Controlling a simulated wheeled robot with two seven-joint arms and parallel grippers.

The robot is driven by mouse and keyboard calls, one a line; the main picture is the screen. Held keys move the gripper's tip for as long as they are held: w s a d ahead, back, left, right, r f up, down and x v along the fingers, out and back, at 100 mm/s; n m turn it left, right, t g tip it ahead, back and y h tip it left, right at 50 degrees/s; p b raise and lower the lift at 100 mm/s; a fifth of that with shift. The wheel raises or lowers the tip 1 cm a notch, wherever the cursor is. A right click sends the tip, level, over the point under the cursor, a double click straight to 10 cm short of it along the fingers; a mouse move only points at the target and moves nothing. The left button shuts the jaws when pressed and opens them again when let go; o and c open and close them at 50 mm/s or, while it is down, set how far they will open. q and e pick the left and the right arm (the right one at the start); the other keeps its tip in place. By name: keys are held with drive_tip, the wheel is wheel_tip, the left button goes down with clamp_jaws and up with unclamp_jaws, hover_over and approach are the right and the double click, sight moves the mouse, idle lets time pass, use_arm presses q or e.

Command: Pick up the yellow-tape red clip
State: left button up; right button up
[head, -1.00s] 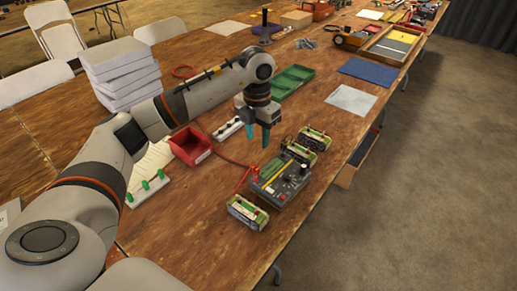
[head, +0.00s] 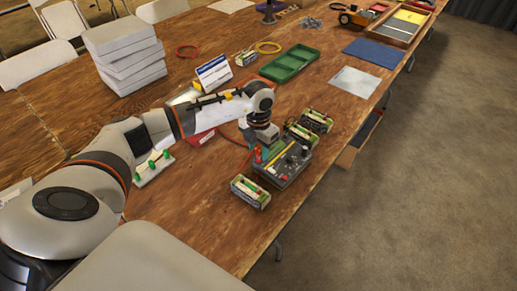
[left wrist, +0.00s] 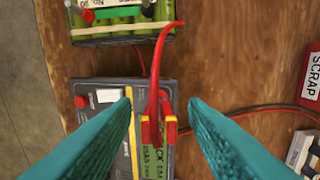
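The yellow-tape red clip (left wrist: 158,130) lies over the grey charger (left wrist: 105,98), on a red lead. In the left wrist view its red parts with yellow bands show between my left gripper's teal fingers (left wrist: 161,105). The fingers are open, one on each side of it, with visible gaps. In the head view my left gripper (head: 268,148) is low at the back left edge of the charger (head: 285,168). A red piece (head: 258,156) shows beside it; the fingertips are partly hidden. My right gripper is not in view.
Green battery packs stand around the charger: one in front (head: 250,191), two behind (head: 302,134). A red bin (left wrist: 312,75) labelled SCRAP and red and black leads lie to the right in the wrist view. A green tray (head: 290,62) is farther back.

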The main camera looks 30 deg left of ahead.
sight(259, 147)
use_arm(q)
drive_tip(key=c, duration=0.9)
drive_tip(key=shift+o, duration=0.2)
wheel_tip(259, 147, up, 10)
drive_tip(key=shift+b, duration=0.8)
